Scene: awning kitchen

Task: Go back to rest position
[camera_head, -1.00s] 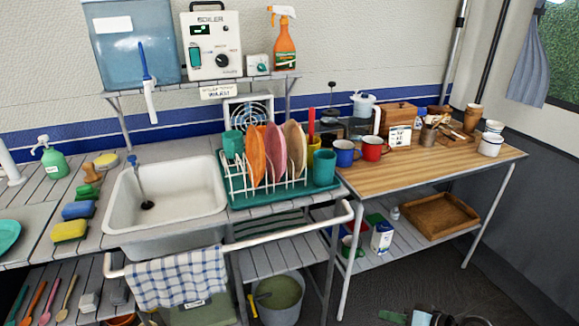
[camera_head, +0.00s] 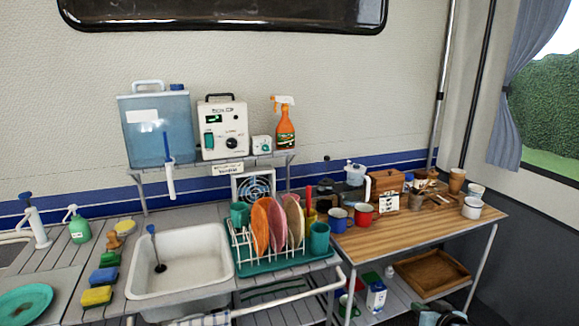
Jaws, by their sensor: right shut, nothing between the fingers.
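My right gripper (camera_head: 442,314) shows as a dark shape at the bottom edge, in front of the lower shelf of the wooden table. It is shut and empty, and the frame edge cuts off part of it. It is apart from the things on the table and the shelf. My left gripper is not in view.
The sink (camera_head: 185,262) and a green dish rack (camera_head: 285,262) with several plates stand on the counter. The wooden table (camera_head: 420,232) at right carries mugs (camera_head: 363,212) and jars. A wooden tray (camera_head: 432,272) and a carton (camera_head: 376,297) are on its lower shelf. Dark floor is at right.

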